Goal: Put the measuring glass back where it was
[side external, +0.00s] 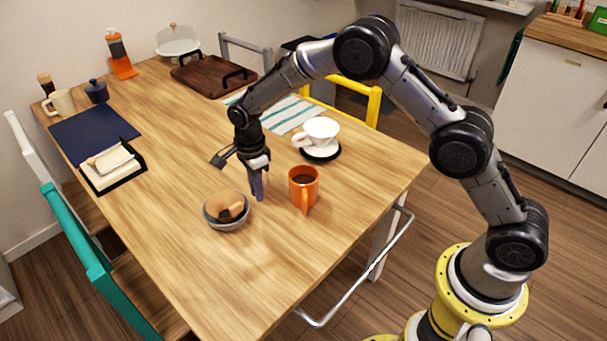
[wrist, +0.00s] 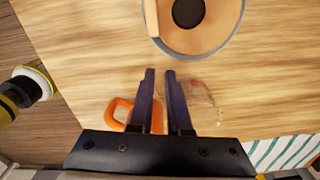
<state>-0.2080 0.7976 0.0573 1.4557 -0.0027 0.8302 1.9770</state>
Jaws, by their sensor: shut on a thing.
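The measuring glass (wrist: 207,98) is clear and faint; its curved outline shows just right of my fingers in the wrist view. In the side external view I cannot make out its outline. My gripper (wrist: 161,75) has its two purple fingers close together, shut on the glass at its wall. In the side external view my gripper (side external: 258,194) points down over the table, between the grey-rimmed bowl and the orange mug. I cannot tell whether the glass touches the table.
The bowl (side external: 212,221) holds a tan and dark thing. The orange mug (side external: 304,190) stands close on the right, with a white cup (side external: 322,130) on a black saucer behind. A small dark utensil (side external: 221,159) is left of my gripper. Bare wood (side external: 180,170) lies left.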

